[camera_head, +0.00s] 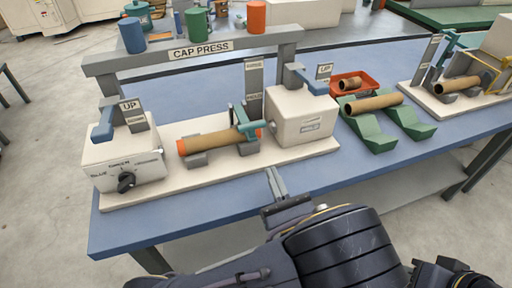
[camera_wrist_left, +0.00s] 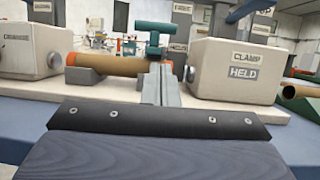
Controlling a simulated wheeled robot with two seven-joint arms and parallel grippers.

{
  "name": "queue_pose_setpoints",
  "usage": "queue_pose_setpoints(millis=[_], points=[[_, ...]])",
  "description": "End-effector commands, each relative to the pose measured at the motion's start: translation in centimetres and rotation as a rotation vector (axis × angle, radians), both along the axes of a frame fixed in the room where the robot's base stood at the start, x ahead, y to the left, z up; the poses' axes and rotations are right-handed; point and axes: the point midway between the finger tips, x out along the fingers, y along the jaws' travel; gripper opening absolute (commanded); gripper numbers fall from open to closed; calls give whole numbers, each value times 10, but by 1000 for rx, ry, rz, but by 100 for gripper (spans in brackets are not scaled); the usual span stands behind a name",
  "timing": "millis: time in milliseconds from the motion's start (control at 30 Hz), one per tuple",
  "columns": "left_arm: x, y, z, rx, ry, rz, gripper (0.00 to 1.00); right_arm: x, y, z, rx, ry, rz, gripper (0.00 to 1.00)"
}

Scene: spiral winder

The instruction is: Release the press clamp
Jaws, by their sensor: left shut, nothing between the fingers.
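The cap press stands on a cream base (camera_head: 221,173) on the blue table, under a grey beam labelled CAP PRESS (camera_head: 201,49). A cardboard tube (camera_head: 220,142) with an orange left end lies on its grey supports. A teal clamp (camera_head: 246,123) with a handle stands at the tube's right end; it shows in the wrist view (camera_wrist_left: 155,38) behind my fingers. The right cream box (camera_head: 301,114) has a plate reading CLAMP HELD (camera_wrist_left: 246,66). My left gripper (camera_head: 272,174) is shut and empty, in front of the base's front edge, apart from the clamp. My right gripper is out of view.
The left box (camera_head: 124,155) has a black selector knob (camera_head: 126,182). Green cradles (camera_head: 385,120) with a tube and a red tray (camera_head: 354,82) stand to the right. The table's front strip is clear.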

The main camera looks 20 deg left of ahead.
Motion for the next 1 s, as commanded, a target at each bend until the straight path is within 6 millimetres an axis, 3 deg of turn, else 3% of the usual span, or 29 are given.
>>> queue_pose_setpoints(millis=[133,533,1000], points=[[0,-11,-1,43,-18,-38,0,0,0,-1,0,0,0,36],[4,-8,2,40,-17,-36,0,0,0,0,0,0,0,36],[63,33,31,38,-16,-33,0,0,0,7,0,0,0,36]])
